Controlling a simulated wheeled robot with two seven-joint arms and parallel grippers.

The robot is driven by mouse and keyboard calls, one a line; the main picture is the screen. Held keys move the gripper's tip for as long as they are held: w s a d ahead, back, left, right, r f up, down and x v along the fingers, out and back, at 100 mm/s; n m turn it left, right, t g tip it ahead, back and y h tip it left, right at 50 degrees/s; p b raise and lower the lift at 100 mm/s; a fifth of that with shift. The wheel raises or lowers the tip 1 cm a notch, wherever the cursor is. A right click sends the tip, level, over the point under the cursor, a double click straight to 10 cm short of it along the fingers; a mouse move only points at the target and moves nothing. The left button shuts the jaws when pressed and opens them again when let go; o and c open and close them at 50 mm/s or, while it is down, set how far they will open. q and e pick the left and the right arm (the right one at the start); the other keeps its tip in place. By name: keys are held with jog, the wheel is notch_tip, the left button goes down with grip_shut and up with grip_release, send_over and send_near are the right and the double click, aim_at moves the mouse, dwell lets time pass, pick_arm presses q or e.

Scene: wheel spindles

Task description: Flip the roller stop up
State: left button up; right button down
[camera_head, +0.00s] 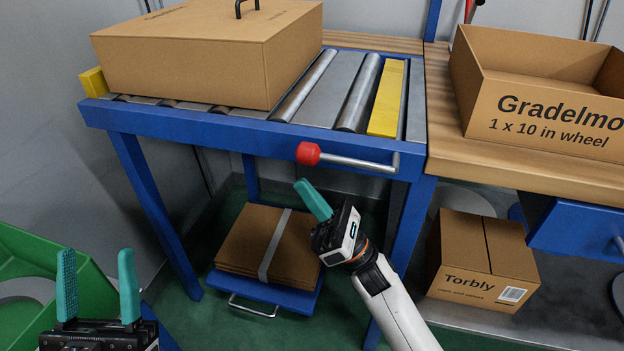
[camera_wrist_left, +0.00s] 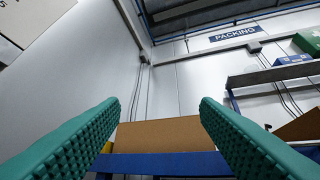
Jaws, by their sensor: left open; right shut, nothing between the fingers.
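The roller stop (camera_head: 387,98) is a yellow bar lying about flat across the right end of the roller conveyor. Its metal lever (camera_head: 357,162) runs along the conveyor's front, with a red knob (camera_head: 308,154) at its left end. My right gripper (camera_head: 304,186) is shut and empty, with its teal tips just below the red knob and apart from it. My left gripper (camera_head: 97,268) is open and empty at the lower left, far from the lever. In the left wrist view its open fingers (camera_wrist_left: 160,112) frame a brown box and the blue conveyor edge.
A large closed carton (camera_head: 190,65) sits on the rollers left of the stop. An open carton (camera_head: 545,115) stands on the wooden bench at right. Below are flat cardboard sheets (camera_head: 255,240), a small box (camera_head: 482,262) and a green bin (camera_head: 40,265).

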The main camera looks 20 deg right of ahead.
pick_arm(q)
jog(key=shift+w+f+g, duration=0.2)
jog(key=shift+g, duration=0.1)
pick_arm(e)
jog(key=shift+w+d+r, duration=0.1)
jog(key=shift+d+r, duration=0.05)
jog(key=shift+r, duration=0.5)
jog(key=shift+d+r, duration=0.1)
jog(key=shift+r, duration=0.5)
